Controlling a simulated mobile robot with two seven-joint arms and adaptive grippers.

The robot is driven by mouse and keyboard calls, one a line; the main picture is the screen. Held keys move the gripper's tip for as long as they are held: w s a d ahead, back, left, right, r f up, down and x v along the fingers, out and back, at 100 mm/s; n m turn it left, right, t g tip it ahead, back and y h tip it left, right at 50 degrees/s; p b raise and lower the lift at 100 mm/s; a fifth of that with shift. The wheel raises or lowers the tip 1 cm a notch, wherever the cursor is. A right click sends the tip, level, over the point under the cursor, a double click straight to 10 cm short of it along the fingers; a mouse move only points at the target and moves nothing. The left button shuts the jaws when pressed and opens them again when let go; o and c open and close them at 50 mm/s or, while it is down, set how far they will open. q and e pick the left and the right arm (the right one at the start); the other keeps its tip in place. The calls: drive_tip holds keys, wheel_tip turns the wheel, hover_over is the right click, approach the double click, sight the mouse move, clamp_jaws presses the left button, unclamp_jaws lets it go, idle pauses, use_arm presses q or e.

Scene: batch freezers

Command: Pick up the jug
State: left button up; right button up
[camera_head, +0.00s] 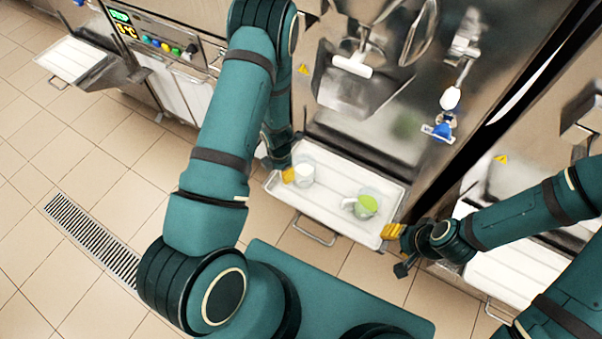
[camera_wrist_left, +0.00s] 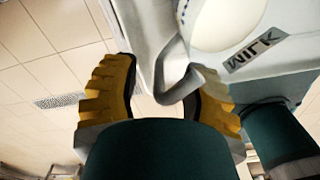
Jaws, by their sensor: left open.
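A clear jug with white contents (camera_head: 305,173) stands at the left end of the white tray (camera_head: 335,220). A second jug with green contents (camera_head: 366,204) stands toward the tray's right. My left gripper (camera_head: 288,174) is beside the white-filled jug, on its left. In the left wrist view, the yellow fingers of my left gripper (camera_wrist_left: 160,92) are apart. The jug's grey handle (camera_wrist_left: 182,88) reaches between them, closer to the right finger. A MILK label shows beside the jug's round white top (camera_wrist_left: 225,20). My right gripper (camera_head: 393,232) is at the tray's right corner; its opening is unclear.
The freezer front (camera_head: 360,125) rises behind the tray, with a chute (camera_head: 355,85) above. A blue-and-white part (camera_head: 443,125) hangs to the right of it. Another tray (camera_head: 510,270) is at right, and one (camera_head: 72,58) at upper left. Tiled floor (camera_head: 110,160) is clear at left.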

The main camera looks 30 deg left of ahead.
use_arm(q)
drive_tip(key=shift+f, duration=0.55)
clamp_jaws()
drive_tip(key=shift+r, duration=0.1)
drive_tip(key=shift+r, duration=0.15)
drive_tip(key=shift+r+p, duration=1.4)
drive_tip(key=shift+r, duration=3.4)
